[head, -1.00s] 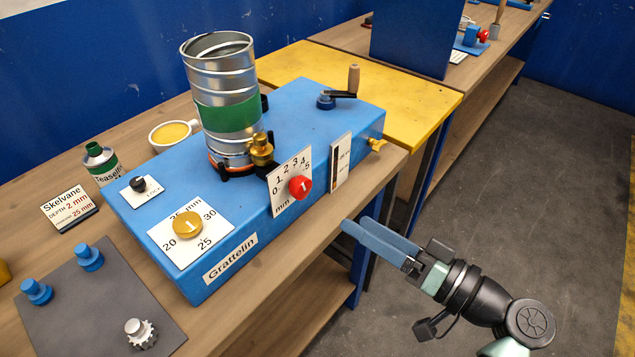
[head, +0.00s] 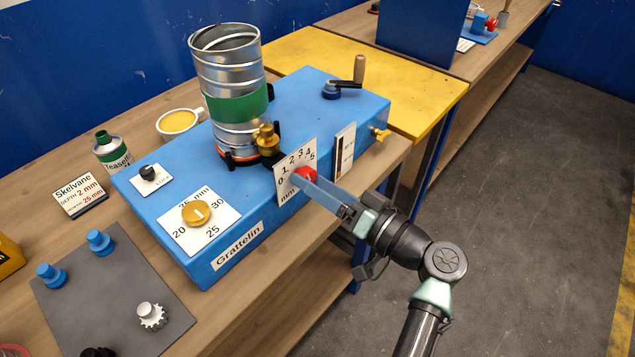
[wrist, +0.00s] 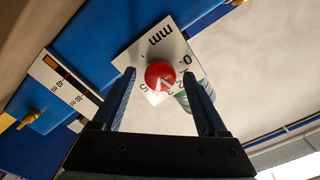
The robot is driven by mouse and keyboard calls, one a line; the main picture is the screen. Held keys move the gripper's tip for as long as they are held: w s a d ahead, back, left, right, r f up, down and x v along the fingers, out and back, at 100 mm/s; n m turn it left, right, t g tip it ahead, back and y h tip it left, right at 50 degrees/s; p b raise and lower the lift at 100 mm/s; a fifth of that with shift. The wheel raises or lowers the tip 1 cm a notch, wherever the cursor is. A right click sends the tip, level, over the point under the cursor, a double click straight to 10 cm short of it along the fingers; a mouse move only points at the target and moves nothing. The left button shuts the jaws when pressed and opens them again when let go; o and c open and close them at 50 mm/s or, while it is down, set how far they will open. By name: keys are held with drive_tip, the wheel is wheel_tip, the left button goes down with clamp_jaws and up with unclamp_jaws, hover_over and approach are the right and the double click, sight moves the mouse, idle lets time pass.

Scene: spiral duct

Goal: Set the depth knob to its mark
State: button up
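The red depth knob (head: 306,174) sits on a white scale plate (head: 283,190) marked 0 to 5 and mm, on the front of the blue Grattelin machine (head: 182,267). My gripper (head: 309,183) reaches it from the right and partly covers it in the head view. In the wrist view the red knob (wrist: 160,75) lies between the tips of my gripper (wrist: 160,80), with a gap visible on both sides; the fingers are open. The knob has a white pointer line, but its exact reading is unclear. A card (head: 80,195) reads Skelvane, depth 2 mm, 25 mm.
A yellow knob (head: 196,213) with its own dial, a black lock knob (head: 147,172) and a crank (head: 345,88) sit on the machine. A metal duct (head: 228,70) stands on it. A brass fitting (head: 379,134) sticks out right of the scales. Floor space is clear at right.

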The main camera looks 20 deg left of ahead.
clamp_jaws()
drive_tip(key=shift+m, duration=0.3)
drive_tip(key=shift+m+p, duration=0.85)
drive_tip(key=shift+m, duration=1.65)
drive_tip(key=shift+o, duration=0.7)
unclamp_jaws()
